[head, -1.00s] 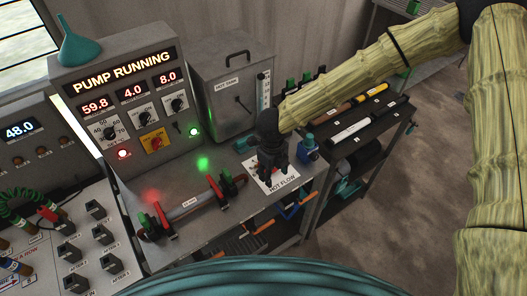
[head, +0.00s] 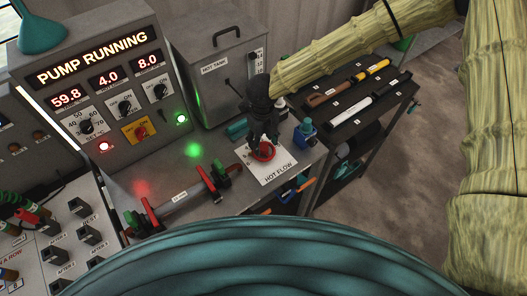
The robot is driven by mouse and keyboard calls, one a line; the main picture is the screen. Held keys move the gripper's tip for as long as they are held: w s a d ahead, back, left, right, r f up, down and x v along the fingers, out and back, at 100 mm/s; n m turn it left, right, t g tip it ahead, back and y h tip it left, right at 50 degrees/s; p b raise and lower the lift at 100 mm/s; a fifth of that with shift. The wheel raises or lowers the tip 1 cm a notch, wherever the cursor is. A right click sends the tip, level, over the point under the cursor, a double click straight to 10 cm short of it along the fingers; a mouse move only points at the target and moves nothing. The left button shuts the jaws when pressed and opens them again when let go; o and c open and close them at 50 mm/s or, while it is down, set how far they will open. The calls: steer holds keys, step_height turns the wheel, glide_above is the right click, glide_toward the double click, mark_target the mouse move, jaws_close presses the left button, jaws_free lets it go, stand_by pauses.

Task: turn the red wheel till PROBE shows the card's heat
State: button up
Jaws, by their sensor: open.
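The red wheel (head: 263,152) sits on a white plate marked HOT FLOW (head: 277,172) at the bench's right end. My gripper (head: 263,140) points down at the wheel with its dark fingers open. The fingers hide part of the wheel, and I cannot tell whether they touch it. The pump panel (head: 118,95) reads PUMP RUNNING, with displays of 59.8 (head: 67,97), 4.0 (head: 104,79) and 8.0 (head: 147,62). Their small labels are too small to read, so I cannot tell which is PROBE. I cannot make out a card with a heat value.
The grey hot tank (head: 215,75) stands behind my gripper. A clear pipe (head: 180,196) with red and green clamps lies left of the wheel. A blue bottle (head: 305,132) stands close on its right. A dark tool cart (head: 340,120) is farther right, with open floor beyond.

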mark_target(264, 148)
steer(key=f+b, duration=0.1)
steer(key=w+f, duration=0.1)
steer(key=f, duration=0.1)
steer(key=shift+w+d+f+b, duration=0.15)
steer(key=shift+f+b, duration=0.15)
steer(key=shift+b, duration=0.1)
steer(key=shift+s, duration=0.4)
steer(key=shift+w+f, duration=0.3)
steer(key=shift+f, duration=0.25)
steer(key=shift+s+f+b, duration=0.25)
steer(key=shift+f+b, duration=0.05)
steer(key=shift+f, duration=0.15)
